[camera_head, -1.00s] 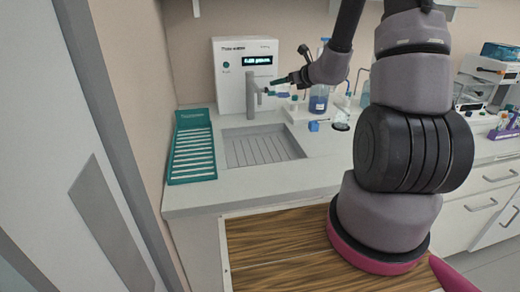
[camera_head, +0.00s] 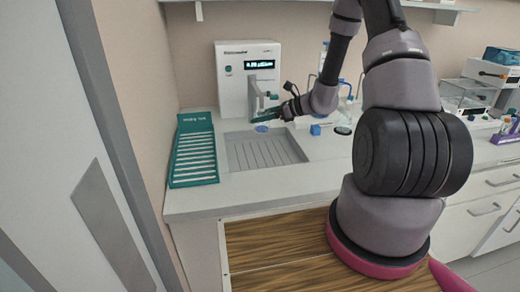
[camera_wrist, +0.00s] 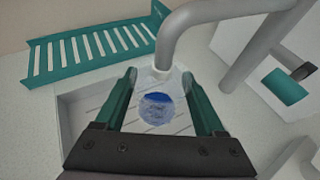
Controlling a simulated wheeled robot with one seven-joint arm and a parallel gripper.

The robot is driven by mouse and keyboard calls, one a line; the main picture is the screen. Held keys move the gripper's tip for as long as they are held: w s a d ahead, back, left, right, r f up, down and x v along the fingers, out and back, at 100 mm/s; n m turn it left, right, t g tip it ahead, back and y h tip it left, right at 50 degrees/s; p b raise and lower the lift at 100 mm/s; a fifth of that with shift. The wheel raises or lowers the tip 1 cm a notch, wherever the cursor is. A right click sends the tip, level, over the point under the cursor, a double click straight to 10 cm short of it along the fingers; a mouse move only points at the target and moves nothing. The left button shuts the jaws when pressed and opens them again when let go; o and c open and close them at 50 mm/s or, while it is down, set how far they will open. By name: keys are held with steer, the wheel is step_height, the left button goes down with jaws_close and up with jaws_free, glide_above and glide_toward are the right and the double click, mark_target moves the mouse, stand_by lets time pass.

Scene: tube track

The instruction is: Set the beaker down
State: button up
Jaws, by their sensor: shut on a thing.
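The clear beaker (camera_wrist: 157,103) holds a little blue liquid and sits between the two teal fingers of my gripper (camera_wrist: 160,78) in the wrist view. The fingers are shut on it from both sides. In the head view my gripper (camera_head: 263,118) is over the back edge of the sink (camera_head: 262,154), and the beaker's blue bottom (camera_head: 262,129) shows just below the fingers. The grey faucet (camera_wrist: 185,28) has its spout end right above the beaker's mouth in the wrist view.
A teal slotted rack (camera_head: 195,152) lies on the counter left of the sink. The white water unit (camera_head: 229,88) stands behind the faucet. A blue block (camera_head: 315,130) and a dark round item (camera_head: 343,131) lie to the right. The front counter strip (camera_head: 280,186) is clear.

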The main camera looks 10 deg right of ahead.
step_height(320, 180, down, 9)
steer(key=shift+f, duration=0.15)
steer(key=shift+f, duration=0.1)
stand_by(0.3)
steer(key=o, duration=1.4)
steer(key=shift+f, duration=0.1)
steer(key=shift+o, duration=0.2)
